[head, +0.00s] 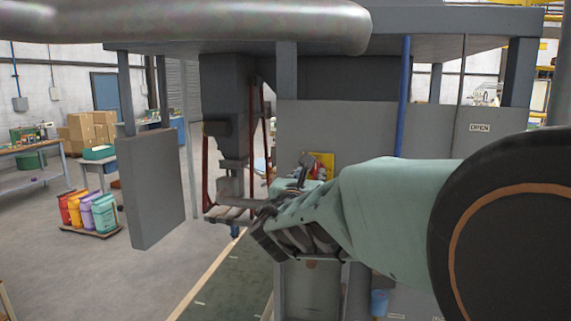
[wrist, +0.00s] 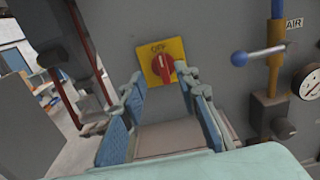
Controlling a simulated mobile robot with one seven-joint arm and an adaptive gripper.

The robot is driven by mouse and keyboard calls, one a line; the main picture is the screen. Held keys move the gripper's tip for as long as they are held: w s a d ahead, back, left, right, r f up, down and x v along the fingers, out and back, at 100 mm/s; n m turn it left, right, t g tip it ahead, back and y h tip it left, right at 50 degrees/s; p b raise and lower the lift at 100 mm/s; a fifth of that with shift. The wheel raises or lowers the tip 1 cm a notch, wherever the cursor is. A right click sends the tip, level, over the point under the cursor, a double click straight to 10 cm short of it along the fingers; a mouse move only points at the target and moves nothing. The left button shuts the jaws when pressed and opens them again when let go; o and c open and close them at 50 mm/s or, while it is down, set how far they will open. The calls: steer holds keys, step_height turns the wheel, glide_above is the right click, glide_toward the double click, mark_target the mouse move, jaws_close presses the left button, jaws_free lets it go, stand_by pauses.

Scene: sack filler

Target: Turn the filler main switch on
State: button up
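The main switch is a red rotary knob (wrist: 164,68) on a yellow plate (wrist: 176,48) fixed to the grey cabinet panel. Lettering above the knob looks like "OFF". In the head view the yellow plate (head: 323,160) shows just beyond my gripper, and the knob is mostly hidden. My gripper (wrist: 159,86) is open, its two blue-padded fingers spread left and right. The knob lies ahead of the gap between the fingertips, and nothing is held. In the head view my gripper (head: 306,170) is partly hidden by my arm.
A lever with a blue ball (wrist: 240,58), a valve pipe and a gauge (wrist: 307,84) sit right of the switch. A hanging grey panel (head: 152,188) and the filler spout (head: 230,110) stand left. Colourful sacks (head: 90,212) rest on a pallet at far left.

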mark_target(315, 166)
steer(key=p+x, duration=0.2)
steer(key=x, duration=0.7)
jaws_close()
